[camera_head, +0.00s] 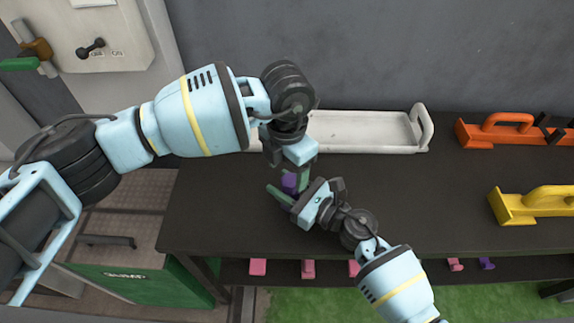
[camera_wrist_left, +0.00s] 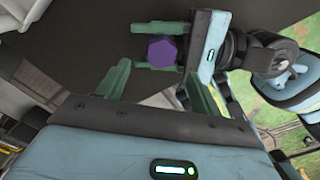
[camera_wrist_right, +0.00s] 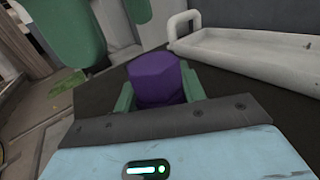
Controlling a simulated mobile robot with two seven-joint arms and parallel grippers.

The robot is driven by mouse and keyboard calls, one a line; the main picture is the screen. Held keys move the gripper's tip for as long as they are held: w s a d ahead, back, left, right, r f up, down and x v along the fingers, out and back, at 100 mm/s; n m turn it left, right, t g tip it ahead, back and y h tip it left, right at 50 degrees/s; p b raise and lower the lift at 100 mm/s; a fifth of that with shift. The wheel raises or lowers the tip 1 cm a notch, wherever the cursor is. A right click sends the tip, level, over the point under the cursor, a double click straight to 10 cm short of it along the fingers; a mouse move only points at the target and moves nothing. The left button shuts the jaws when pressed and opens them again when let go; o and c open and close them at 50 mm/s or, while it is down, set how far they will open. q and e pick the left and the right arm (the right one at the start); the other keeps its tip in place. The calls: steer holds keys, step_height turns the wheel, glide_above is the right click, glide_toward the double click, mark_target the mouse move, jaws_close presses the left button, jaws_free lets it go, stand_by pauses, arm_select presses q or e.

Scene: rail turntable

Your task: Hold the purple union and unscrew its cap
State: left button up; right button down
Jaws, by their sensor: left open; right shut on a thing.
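The purple union (camera_head: 289,181) is held above the dark bench between the green fingers of my right gripper (camera_head: 286,193). In the left wrist view its hexagonal end (camera_wrist_left: 162,50) faces my left gripper, with the right gripper's fingers on both sides. The right wrist view shows the faceted purple union (camera_wrist_right: 157,78) close up. I cannot tell where the cap meets the body. My left gripper (camera_head: 292,172) is open just above the union, its fingers pointing down toward it. Its two green fingers also show at the upper left of the right wrist view (camera_wrist_right: 104,25), apart from the union.
A white tray (camera_head: 362,132) lies at the back of the bench (camera_head: 215,220). An orange tool (camera_head: 500,131) and a yellow tool (camera_head: 530,204) sit at the right. Small pink parts (camera_head: 308,268) lie on a lower shelf. The bench's left side is clear.

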mark_target(286, 183)
arm_select(q)
steer(key=shift+a+f, duration=0.1)
steer(key=shift+f, duration=1.9)
steer(key=shift+c, duration=0.3)
steer(key=shift+a+f, duration=0.15)
steer(key=c, duration=0.8)
steer(key=o, duration=1)
steer(key=shift+f, duration=0.1)
steer(key=shift+d+r, duration=0.25)
steer(key=shift+r, duration=3.1)
